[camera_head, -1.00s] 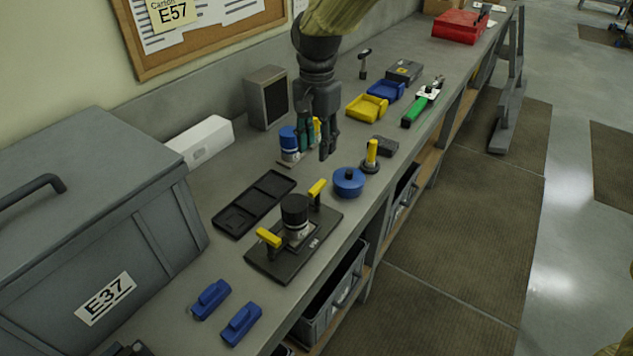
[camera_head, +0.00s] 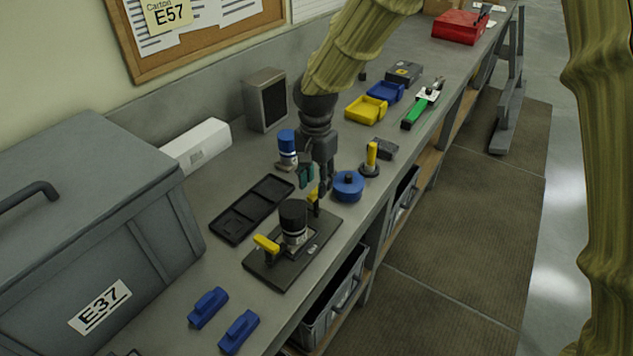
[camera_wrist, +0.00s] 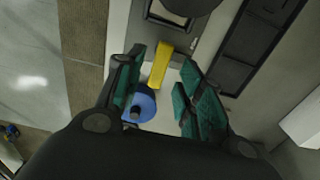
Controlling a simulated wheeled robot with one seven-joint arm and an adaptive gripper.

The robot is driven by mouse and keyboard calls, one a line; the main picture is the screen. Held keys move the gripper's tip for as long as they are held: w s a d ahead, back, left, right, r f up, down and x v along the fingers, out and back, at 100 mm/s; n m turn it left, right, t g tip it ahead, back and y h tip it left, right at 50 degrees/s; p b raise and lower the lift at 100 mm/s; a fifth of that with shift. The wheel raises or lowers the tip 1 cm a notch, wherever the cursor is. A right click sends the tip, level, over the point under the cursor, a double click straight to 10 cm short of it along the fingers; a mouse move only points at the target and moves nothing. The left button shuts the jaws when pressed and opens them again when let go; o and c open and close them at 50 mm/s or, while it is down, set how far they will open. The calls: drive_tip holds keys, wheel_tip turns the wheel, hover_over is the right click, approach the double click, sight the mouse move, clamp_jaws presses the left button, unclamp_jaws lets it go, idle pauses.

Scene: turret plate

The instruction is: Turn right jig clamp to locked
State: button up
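The jig plate (camera_head: 283,273) is a dark plate on the bench with a black-topped round part (camera_head: 293,217) at its middle. The left clamp (camera_head: 266,244) has a yellow handle. The right clamp's yellow handle (camera_head: 312,196) is mostly hidden behind my gripper (camera_head: 318,188) in the head view. In the wrist view, this yellow handle (camera_wrist: 161,65) shows between the spread green-padded fingers of my gripper (camera_wrist: 161,62), with gaps on both sides. My gripper is open and appears empty. Whether its fingertips are level with the handle is unclear.
A blue round knob (camera_head: 348,185) stands close beside my gripper. A yellow-handled post (camera_head: 371,160) stands behind it. A black tray (camera_head: 251,209) lies left of the plate. A blue-capped bottle (camera_head: 287,150) stands behind the tray. Two blue blocks (camera_head: 208,307) lie in front.

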drive_tip(key=shift+f, duration=1.1)
clamp_jaws()
